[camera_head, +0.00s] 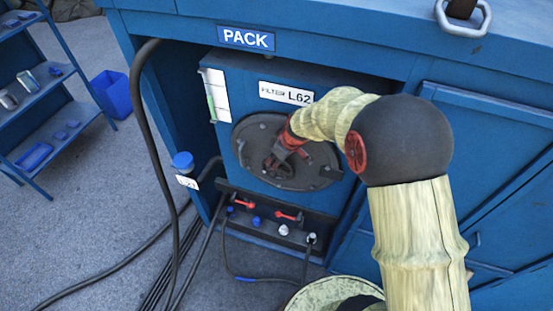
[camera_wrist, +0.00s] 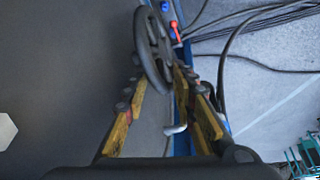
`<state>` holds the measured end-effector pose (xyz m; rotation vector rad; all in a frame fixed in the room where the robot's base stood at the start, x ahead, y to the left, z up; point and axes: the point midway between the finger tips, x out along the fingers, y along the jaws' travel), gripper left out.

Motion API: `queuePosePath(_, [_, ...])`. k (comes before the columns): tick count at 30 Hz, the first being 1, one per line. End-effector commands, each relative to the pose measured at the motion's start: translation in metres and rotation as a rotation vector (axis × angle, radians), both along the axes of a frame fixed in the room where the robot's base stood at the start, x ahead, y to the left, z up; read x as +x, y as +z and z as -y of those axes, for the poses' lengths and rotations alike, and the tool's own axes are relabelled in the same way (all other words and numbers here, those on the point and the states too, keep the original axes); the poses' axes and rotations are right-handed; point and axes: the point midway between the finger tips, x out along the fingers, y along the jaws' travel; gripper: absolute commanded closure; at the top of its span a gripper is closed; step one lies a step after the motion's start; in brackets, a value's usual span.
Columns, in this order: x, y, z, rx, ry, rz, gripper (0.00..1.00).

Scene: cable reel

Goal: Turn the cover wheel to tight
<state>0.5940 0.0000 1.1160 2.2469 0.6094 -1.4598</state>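The cover wheel (camera_wrist: 153,60) is a dark ring in the wrist view, seen nearly edge-on. In the head view the wheel (camera_head: 275,163) is small and partly hidden by my gripper (camera_head: 281,156). It sits on the round dark grey cover (camera_head: 318,174) of the blue box labelled FILTER L62. In the wrist view the yellow-padded fingers of my gripper (camera_wrist: 160,82) are spread apart. The near part of the wheel's rim appears between the fingertips, with gaps beside it. Contact cannot be made out.
Below the cover is a dark panel (camera_head: 262,211) with red levers and several plugs. Black cables (camera_head: 152,135) hang at left. A blue-capped container (camera_head: 183,163) is beside the box.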

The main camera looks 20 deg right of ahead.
Motion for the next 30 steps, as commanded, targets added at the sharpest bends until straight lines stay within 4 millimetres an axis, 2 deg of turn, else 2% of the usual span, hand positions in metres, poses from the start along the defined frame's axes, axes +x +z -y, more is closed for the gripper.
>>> queuePosePath(5, [0.0001,0.0002,0.0001,0.000,0.000,0.000,0.73])
queuePosePath(20, [0.0000,0.0005,0.0002,0.000,-0.001,0.000,1.00])
queuePosePath(30, [-0.0002,-0.0011,0.0015,0.011,-0.003,0.010,1.00])
